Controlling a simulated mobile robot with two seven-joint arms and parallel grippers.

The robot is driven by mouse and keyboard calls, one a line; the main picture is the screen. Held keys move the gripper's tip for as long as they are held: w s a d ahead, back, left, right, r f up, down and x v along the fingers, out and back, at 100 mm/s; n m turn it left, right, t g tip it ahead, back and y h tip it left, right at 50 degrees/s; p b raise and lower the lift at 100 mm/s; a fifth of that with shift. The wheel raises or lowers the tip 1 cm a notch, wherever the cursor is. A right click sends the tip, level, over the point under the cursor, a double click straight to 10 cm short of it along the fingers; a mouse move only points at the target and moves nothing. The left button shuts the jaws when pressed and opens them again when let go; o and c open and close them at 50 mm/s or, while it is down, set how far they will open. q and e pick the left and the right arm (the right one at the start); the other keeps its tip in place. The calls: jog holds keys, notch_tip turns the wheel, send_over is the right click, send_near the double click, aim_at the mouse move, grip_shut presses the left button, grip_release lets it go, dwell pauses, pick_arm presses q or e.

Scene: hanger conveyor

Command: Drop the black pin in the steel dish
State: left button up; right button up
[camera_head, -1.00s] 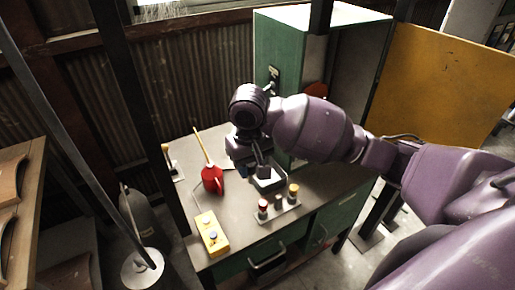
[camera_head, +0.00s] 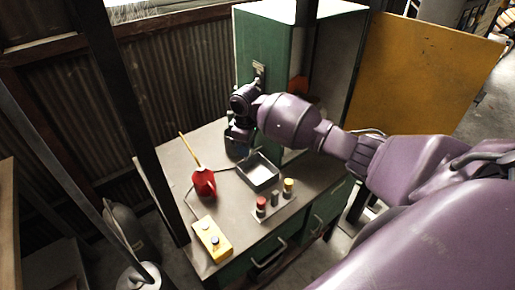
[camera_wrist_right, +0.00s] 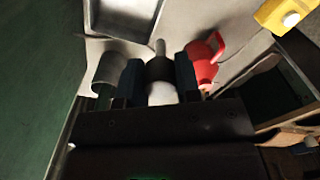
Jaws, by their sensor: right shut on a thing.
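My right gripper (camera_head: 237,147) is behind and left of the steel dish (camera_head: 258,171) on the workbench, near the green cabinet. In the right wrist view, my right gripper (camera_wrist_right: 160,78) is shut on the black pin (camera_wrist_right: 160,67), which shows a dark collar, a thin grey tip and a pale metal part. The pin is hidden in the head view. The dish is a square, shallow, pale tray that looks empty; part of it also shows in the wrist view (camera_wrist_right: 152,35), apart from the pin. My left gripper is not in view.
A small rack (camera_head: 266,214) with red, grey and yellow-topped pieces stands in front of the dish. A red oil can (camera_head: 204,183) and a yellow button box (camera_head: 212,239) stand to the left. A grey cylinder (camera_wrist_right: 106,72) is beside the gripper. The green cabinet (camera_head: 252,50) is close behind.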

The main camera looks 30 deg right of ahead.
jog(key=shift+w+d+f+n+b, duration=0.2)
jog(key=shift+d+f+n+b, duration=0.25)
jog(key=shift+d+f+b, duration=0.85)
jog(key=shift+w+d+f+n+b, duration=0.25)
jog(key=shift+d+f+n+b, duration=0.2)
jog(key=shift+f, duration=1.5)
jog(key=shift+w+d+f+n+b, duration=0.2)
jog(key=shift+d+f+n+b, duration=0.5)
jog(key=shift+f, duration=0.95)
jog(key=shift+d+m, duration=0.1)
jog(key=shift+m, duration=0.2)
jog(key=o, duration=1)
jog(key=shift+c, duration=0.2)
notch_tip(320, 180, up, 11)
jog(key=p, duration=0.1)
